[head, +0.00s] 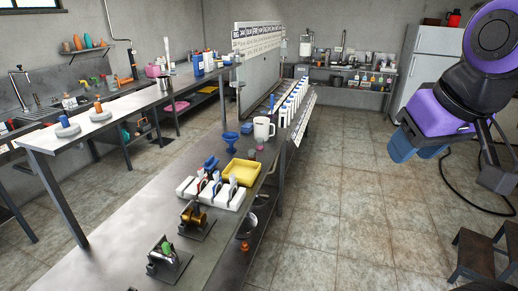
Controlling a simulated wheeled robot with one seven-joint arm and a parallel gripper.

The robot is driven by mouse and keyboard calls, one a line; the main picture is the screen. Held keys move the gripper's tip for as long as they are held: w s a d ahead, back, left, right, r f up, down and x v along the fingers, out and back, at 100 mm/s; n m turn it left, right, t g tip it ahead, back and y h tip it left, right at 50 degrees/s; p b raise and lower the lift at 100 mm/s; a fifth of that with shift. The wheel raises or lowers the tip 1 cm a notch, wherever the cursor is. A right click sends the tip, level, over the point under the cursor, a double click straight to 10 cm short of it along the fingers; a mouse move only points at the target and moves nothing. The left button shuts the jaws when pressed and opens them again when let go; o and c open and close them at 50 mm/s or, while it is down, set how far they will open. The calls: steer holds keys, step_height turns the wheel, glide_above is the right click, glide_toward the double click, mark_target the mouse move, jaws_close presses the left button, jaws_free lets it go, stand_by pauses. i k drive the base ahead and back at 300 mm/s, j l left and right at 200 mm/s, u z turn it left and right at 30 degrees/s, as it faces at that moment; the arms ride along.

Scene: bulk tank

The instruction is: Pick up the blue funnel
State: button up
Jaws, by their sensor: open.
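The blue funnel (230,137) stands toward the far end of the long dark bench (125,240), near its left edge. Its wide part seems to be on top, with a narrower part below. My gripper (416,150) hangs at the right of the head view, with a purple body and two blue fingers. It is open, with nothing seen between the fingers. It is over the floor side, well to the right of the bench and far from the funnel.
A white jug (263,130), a blue block (247,128) and a yellow tray (240,172) are near the funnel. White holders (225,194) with tools and two small devices (197,220) stand nearer. A step stool (478,255) is at lower right. Tiled floor (335,200) right of the bench is clear.

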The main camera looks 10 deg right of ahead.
mark_target(230, 138)
steer(key=u, duration=0.4)
steer(key=i+l+u, duration=0.2)
steer(key=u, duration=0.25)
steer(key=i+l+u, duration=0.15)
steer(key=l+u, duration=0.3)
steer(key=i+l+u, duration=0.15)
steer(key=l+u, duration=0.3)
steer(key=i+l+u, duration=0.2)
steer(key=l, duration=1.15)
steer(key=l+u, duration=0.15)
steer(key=l, duration=1.2)
